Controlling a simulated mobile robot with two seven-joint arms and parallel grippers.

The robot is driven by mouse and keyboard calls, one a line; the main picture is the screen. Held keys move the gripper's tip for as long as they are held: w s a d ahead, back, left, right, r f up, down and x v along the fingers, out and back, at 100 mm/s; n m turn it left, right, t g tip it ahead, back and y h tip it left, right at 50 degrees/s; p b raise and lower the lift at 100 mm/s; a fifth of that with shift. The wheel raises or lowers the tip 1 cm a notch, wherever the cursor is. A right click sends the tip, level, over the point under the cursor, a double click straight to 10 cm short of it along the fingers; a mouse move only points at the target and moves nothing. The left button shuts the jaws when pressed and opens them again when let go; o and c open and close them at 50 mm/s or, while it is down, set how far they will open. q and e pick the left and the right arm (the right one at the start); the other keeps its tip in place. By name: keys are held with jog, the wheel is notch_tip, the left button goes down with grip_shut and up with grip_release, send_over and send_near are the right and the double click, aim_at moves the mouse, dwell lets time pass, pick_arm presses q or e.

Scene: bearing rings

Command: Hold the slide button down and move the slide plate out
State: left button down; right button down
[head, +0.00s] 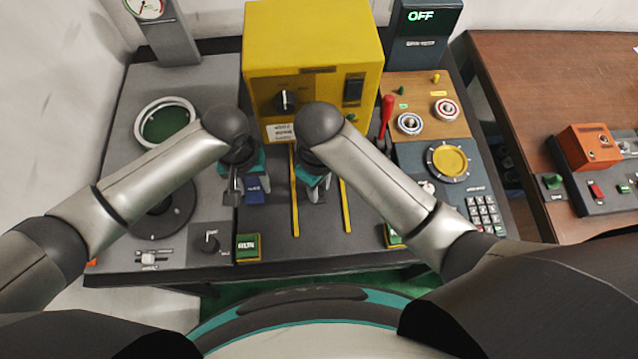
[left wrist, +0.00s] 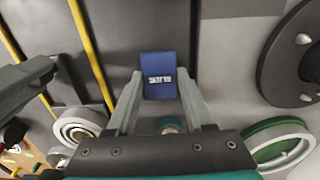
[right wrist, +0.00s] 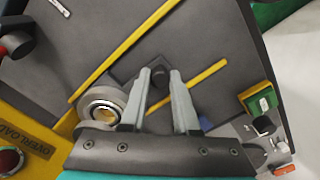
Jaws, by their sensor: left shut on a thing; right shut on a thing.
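The blue slide button (head: 254,191) sits on the dark panel left of two yellow rails (head: 295,205). My left gripper (head: 243,186) is shut on it; in the left wrist view its fingertips flank the blue block (left wrist: 160,75), which carries white lettering. My right gripper (head: 313,192) is between the rails; in the right wrist view its fingers are shut on a small dark knob (right wrist: 158,75). The slide plate is dark like the panel, and its outline is hard to tell. A pale ring (right wrist: 103,103) lies beside the right fingers, and my arm hides it in the head view.
The yellow machine housing (head: 312,60) stands behind the rails, with a red lever (head: 387,115) to its right. Green buttons (head: 248,247) flank the rails at the front edge. A dark disc (head: 165,210) lies left of my left gripper.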

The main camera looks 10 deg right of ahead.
pick_arm(q)
jog(key=shift+s+a+f, duration=0.1)
jog(key=shift+s, duration=0.05)
dwell(0.7)
pick_arm(e)
jog(key=s, duration=1.5)
jog(key=shift+s+a, duration=0.1)
jog(key=shift+a, duration=0.1)
jog(key=c, duration=0.6)
grip_release()
jog(key=shift+c, duration=0.2)
pick_arm(q)
jog(key=shift+c, duration=1.1)
grip_release()
notch_tip(320, 180, up, 15)
jog(key=p, duration=0.3)
jog(key=shift+r+p, duration=0.2)
jog(key=shift+p, duration=0.15)
pick_arm(e)
notch_tip(320, 180, up, 4)
jog(key=shift+f, duration=0.15)
